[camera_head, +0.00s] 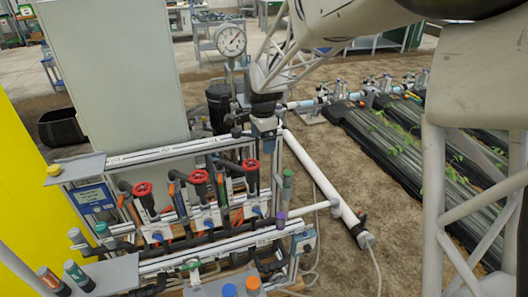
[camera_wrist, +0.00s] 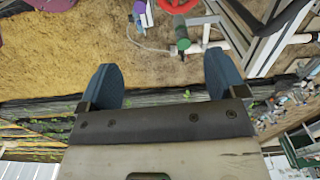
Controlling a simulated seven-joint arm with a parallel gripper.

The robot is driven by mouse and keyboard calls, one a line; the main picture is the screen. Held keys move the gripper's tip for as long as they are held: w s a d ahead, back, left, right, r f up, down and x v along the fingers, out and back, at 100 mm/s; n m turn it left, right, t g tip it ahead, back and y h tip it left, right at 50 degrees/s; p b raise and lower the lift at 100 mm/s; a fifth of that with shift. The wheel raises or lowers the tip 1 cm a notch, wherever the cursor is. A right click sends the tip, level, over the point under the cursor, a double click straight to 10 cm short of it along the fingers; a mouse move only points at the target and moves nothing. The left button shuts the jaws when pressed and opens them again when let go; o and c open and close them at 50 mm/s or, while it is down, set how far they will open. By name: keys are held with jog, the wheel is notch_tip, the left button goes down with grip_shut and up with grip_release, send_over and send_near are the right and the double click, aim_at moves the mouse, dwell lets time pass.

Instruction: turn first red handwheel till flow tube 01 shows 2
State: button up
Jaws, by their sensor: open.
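Three red handwheels stand in a row on the skid in the head view: a left one (camera_head: 142,188), a middle one (camera_head: 199,177) and a right one (camera_head: 250,165). I cannot tell from any label which is the first. Flow tube 01 and its reading cannot be made out at this size. My gripper (camera_wrist: 163,80) is open and empty in the wrist view, its two blue fingers wide apart over bare soil. A red round part (camera_wrist: 178,5) shows at that view's top edge, beyond the fingers. My gripper is apart from the handwheels.
A round pressure gauge (camera_head: 231,40) stands behind the skid. A white pipe (camera_head: 330,185) runs along the skid's right side. Colour-capped posts (camera_head: 287,185) rise around the frame. A yellow panel (camera_head: 30,180) borders the left. Soil (camera_head: 385,190) lies open at right, before dark planted beds.

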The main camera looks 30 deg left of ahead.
send_over(251, 163)
notch_tip(251, 163, down, 2)
jog(key=shift+s+f+m, duration=0.1)
jog(key=shift+f+m, duration=0.05)
jog(key=shift+m, duration=0.15)
jog(key=shift+f, duration=0.1)
jog(key=shift+f, duration=3.8)
jog(key=c, duration=0.9)
